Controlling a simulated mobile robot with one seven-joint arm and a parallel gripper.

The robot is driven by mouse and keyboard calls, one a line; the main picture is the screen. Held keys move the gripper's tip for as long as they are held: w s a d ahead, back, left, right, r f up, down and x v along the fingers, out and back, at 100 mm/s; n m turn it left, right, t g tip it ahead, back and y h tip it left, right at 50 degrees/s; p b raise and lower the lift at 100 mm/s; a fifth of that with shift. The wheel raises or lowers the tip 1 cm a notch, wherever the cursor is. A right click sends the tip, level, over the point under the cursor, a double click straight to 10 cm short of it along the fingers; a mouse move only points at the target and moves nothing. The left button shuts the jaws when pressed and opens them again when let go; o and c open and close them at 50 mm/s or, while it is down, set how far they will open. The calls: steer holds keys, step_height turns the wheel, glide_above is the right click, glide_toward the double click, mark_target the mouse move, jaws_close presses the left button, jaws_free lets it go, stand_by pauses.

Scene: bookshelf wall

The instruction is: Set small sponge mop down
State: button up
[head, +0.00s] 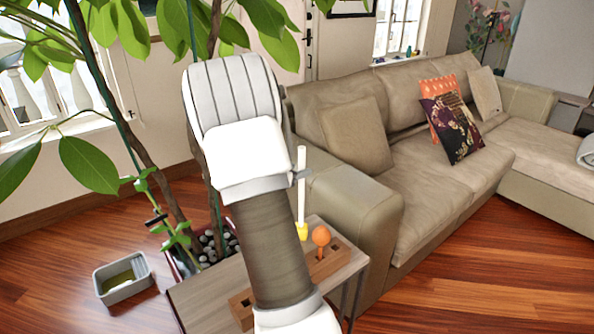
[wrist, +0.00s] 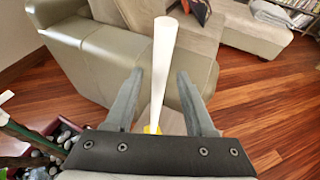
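The small sponge mop is upright, with a white handle (head: 301,188) and a yellow head (head: 302,231) at its lower end. In the head view its head is at or just above the side table (head: 205,287); I cannot tell whether it touches. In the wrist view, the handle (wrist: 164,50) stands between the fingers of my gripper (wrist: 160,80). A gap shows on both sides of the handle, so the gripper looks open around it. In the head view, my arm hides most of the gripper.
A wooden holder (head: 334,262) with slots lies on the table, partly behind my arm. An orange ball-topped item (head: 321,236) stands in it, close beside the mop. The beige sofa (head: 365,215) is to the right. A potted plant (head: 215,245) and grey bin (head: 123,278) are left.

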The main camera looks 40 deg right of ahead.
steer(key=shift+r, duration=0.2)
steer(key=shift+a+r, duration=0.1)
steer(key=shift+a, duration=0.3)
steer(key=s+a+r+m+y, duration=0.4)
steer(key=s+a+m, duration=0.3)
steer(key=a, duration=0.6)
steer(key=s+a+r+m+t+y+p, duration=0.1)
steer(key=s+a+r+m+y, duration=0.3)
steer(key=a, duration=0.9)
steer(key=s+a+r+m+y+p, duration=0.1)
steer(key=s+a+r+m+y, duration=0.3)
steer(key=s+a+m, duration=0.6)
steer(key=s+a+y, duration=0.1)
steer(key=s+a, duration=0.1)
steer(key=shift+s+a+r+t, duration=0.15)
steer(key=shift+a+r+t, duration=0.2)
steer(key=shift+a+t, duration=0.05)
